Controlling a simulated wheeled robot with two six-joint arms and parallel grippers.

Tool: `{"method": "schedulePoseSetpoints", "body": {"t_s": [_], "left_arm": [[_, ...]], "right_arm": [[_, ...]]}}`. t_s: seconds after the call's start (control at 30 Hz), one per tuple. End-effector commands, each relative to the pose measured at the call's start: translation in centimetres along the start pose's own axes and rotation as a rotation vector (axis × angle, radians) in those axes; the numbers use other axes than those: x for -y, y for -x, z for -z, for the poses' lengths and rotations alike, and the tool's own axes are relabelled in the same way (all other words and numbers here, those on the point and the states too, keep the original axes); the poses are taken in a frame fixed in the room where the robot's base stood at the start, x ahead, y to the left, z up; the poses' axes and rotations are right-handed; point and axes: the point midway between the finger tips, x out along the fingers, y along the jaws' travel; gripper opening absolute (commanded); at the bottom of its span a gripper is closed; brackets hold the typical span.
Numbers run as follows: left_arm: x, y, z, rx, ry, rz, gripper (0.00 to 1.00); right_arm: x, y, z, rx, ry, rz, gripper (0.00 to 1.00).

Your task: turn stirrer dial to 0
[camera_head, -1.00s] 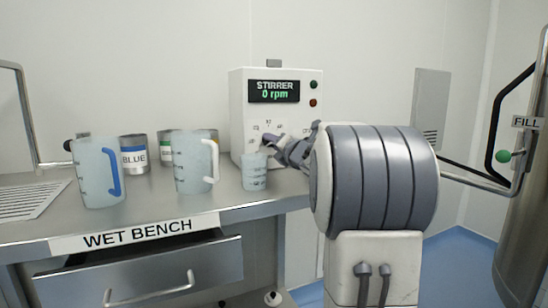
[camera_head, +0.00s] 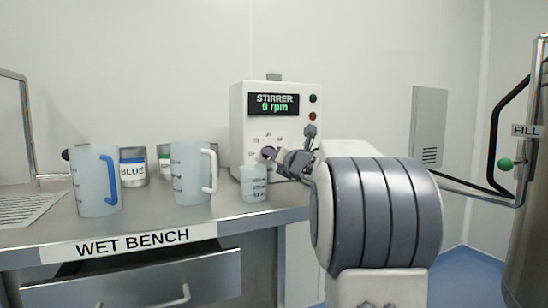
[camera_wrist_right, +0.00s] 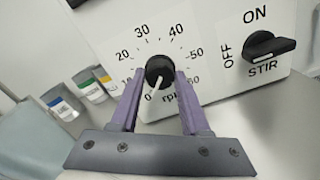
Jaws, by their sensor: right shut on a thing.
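The stirrer (camera_head: 240,125) is a white box on the bench, and its display (camera_head: 273,104) reads "0 rpm". The round black speed dial (camera_wrist_right: 159,71) sits in the middle of a printed scale in the right wrist view. Its white pointer line slants down and left toward the 0 mark. My right gripper (camera_wrist_right: 161,82) has its two purple fingers closed on either side of the dial. In the head view my right gripper (camera_head: 285,160) is at the stirrer's front face and hides the dial. My left gripper is not in view.
A black ON/OFF stir switch (camera_wrist_right: 270,46) is right of the dial. A small beaker (camera_head: 254,184) stands just left of my right gripper. Two jugs (camera_head: 97,185) (camera_head: 190,178) and labelled cans (camera_head: 133,168) stand farther left on the wet bench (camera_head: 150,222).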

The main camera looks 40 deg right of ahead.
Motion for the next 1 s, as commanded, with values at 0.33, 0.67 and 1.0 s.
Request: {"method": "schedulePoseSetpoints", "body": {"t_s": [0.33,0.67,1.0], "left_arm": [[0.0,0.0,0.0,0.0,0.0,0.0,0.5],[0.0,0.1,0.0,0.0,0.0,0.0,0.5],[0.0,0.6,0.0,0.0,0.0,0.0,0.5]], "right_arm": [[0.1,0.0,0.1,-0.002,0.001,0.001,0.76],[0.0,1.8,-0.1,0.001,0.001,0.002,0.76],[0.0,8.3,-0.1,0.001,0.002,0.003,0.76]]}}
